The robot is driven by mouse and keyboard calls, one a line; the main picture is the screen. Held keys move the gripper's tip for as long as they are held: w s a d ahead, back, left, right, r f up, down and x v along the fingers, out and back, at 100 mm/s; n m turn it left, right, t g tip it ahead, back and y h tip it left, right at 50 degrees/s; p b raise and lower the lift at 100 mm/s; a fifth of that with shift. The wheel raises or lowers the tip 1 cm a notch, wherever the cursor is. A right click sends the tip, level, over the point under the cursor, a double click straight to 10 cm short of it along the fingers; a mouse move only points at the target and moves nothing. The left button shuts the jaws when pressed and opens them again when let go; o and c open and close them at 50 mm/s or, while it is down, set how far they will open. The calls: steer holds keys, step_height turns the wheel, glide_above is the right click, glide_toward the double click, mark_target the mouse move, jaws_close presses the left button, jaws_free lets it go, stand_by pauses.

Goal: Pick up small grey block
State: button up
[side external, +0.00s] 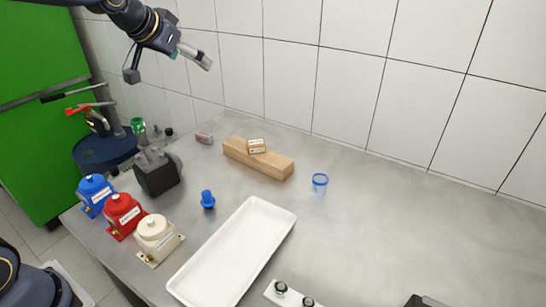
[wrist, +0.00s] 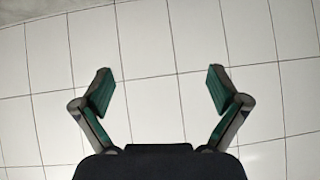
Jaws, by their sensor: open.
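A small grey block (side external: 204,138) with a slightly pinkish face lies on the grey worktop near the tiled wall, left of a long wooden beam. My gripper (side external: 169,68) is high above the worktop at the upper left of the side view, well above and apart from the block. In the wrist view my gripper (wrist: 160,82) has its two green-padded fingers spread wide with nothing between them.
The wooden beam (side external: 258,158) carries a small light wooden block (side external: 257,146). A dark pump-like device (side external: 157,173) stands left of the grey block. A blue-rimmed cup (side external: 320,184), blue part (side external: 207,199) and white tray (side external: 235,250) stand nearer the front. The worktop's right side is mostly clear.

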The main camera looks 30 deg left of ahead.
steer(key=w+a+f, duration=0.6)
steer(key=w+f, duration=0.2)
steer(key=n+g, duration=0.3)
glide_toward(203, 134)
steer(key=f, duration=0.1)
steer(key=w, duration=0.1)
steer(key=f, duration=0.1)
steer(key=shift+w+d+f, duration=0.3)
steer(key=shift+f, duration=0.1)
steer(key=x, duration=0.7)
steer(key=shift+w+a, duration=0.1)
steer(key=shift+a, duration=0.25)
steer(key=shift+r, duration=0.1)
steer(key=c, duration=1.1)
